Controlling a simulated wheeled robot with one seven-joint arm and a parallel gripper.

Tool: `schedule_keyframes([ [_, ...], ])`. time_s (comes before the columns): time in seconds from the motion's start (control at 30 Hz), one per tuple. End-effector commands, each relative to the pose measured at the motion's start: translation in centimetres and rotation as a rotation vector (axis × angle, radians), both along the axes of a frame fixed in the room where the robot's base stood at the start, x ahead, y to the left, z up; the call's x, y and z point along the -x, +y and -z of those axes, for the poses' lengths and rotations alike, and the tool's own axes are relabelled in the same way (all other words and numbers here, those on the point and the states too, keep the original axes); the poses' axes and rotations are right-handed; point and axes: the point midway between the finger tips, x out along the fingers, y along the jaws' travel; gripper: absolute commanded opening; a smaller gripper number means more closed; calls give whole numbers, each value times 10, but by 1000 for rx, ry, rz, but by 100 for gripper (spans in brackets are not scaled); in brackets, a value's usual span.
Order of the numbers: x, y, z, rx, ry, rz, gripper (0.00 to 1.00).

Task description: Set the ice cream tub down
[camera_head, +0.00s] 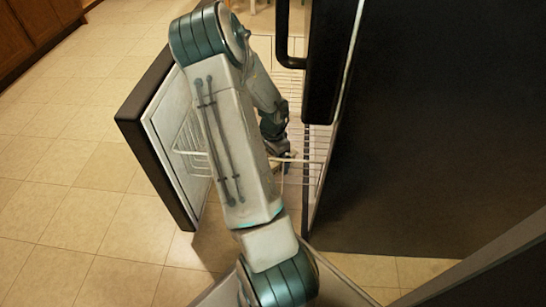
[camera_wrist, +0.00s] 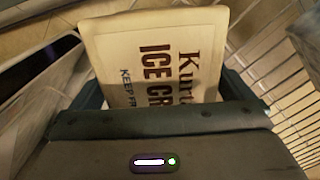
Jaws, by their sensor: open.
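The ice cream tub (camera_wrist: 150,50) is cream-coloured with dark lettering reading "ICE CR" in the wrist view. It lies directly in front of my gripper (camera_wrist: 163,92), between the fingers. The jaws are open, with the tub still between them. The tub's underside is hidden, so I cannot tell from the wrist view exactly what it rests on. In the head view my gripper (camera_head: 279,149) is low inside the open compartment, by the wire racks, largely hidden by my arm.
A dark compartment door (camera_head: 160,140) stands open on the left, with a wire rack on its inner side. Wire shelving (camera_head: 318,150) lies right of my gripper, beside a large black cabinet side (camera_head: 430,130). A black handle hangs above. Tiled floor (camera_head: 70,190) is clear on the left.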

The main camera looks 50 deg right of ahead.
Motion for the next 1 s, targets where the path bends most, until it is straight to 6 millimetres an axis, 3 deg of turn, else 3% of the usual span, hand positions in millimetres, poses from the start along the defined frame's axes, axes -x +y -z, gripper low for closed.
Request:
schedule_keyframes([
  [0.3,-1,0,-70,2,-4,-1,100],
  [0.5,-1,0,-103,2,-2,-1,100],
  [0.87,-1,2,-118,-2,-3,-9,100],
  [1.0,-13,30,-134,-31,-29,-106,100],
])
